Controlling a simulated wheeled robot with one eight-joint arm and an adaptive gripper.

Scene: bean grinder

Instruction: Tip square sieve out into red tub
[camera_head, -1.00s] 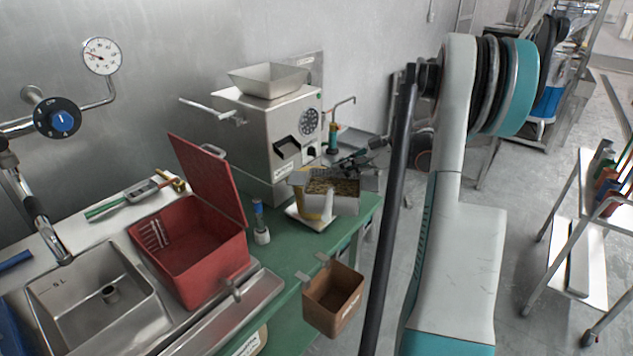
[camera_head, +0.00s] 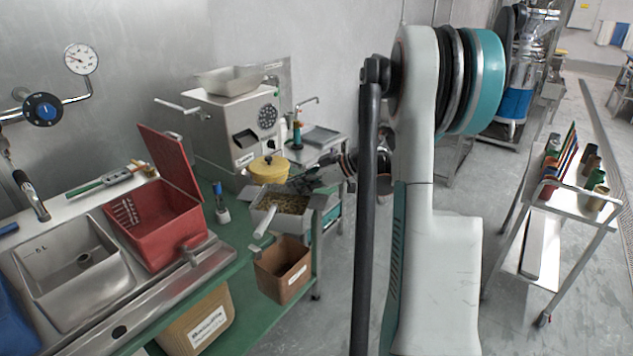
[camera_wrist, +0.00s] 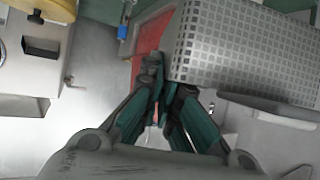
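The square sieve (camera_head: 293,222) is a metal box with brown beans inside, held above the green worktop's right edge. A pale handle sticks out at its lower left. In the wrist view its perforated wall (camera_wrist: 245,45) fills the upper right. My gripper (camera_head: 308,182) is at its far rim, and in the wrist view the fingers (camera_wrist: 165,88) are close together at the sieve's near edge, apparently gripping it; the exact contact is hidden. The red tub (camera_head: 172,243) stands open by the sink, left of the sieve, its lid upright behind. Red also shows in the wrist view.
A brown bin (camera_head: 284,283) hangs at the worktop edge below the sieve. A blue-topped bottle (camera_head: 221,208) stands between tub and sieve. The grinder (camera_head: 238,125) and a yellow round container (camera_head: 268,171) are behind. A sink (camera_head: 70,265) lies left of the tub.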

